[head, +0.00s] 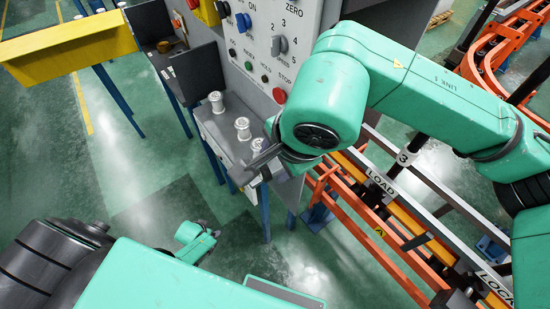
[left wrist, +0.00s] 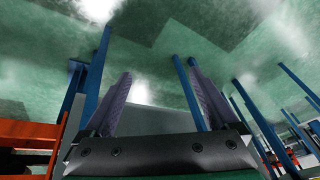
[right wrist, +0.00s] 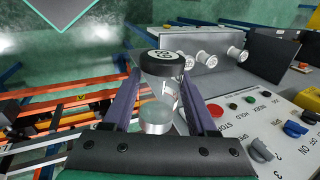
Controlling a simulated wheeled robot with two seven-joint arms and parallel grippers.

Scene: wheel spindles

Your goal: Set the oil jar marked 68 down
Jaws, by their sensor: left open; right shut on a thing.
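The oil jar (right wrist: 163,88) is between the two fingers of my right gripper (right wrist: 162,80) in the right wrist view. It has a black cap with a white mark that reads as 68, a clear body and a pale silvery end. In the head view my right gripper (head: 262,160) is at the near end of a grey shelf (head: 213,128) below the control panel; the jar is hard to make out there. I cannot tell whether the jar touches the shelf. My left gripper (left wrist: 155,103) is open and empty above the green floor.
Silvery spindles (head: 242,127) stand in a row on the shelf, close to my right gripper. The control panel (head: 275,40) with knobs and buttons rises behind it. Orange rails (head: 375,250) with a LOAD sign (head: 381,183) lie to the right. A yellow beam (head: 70,50) is at upper left.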

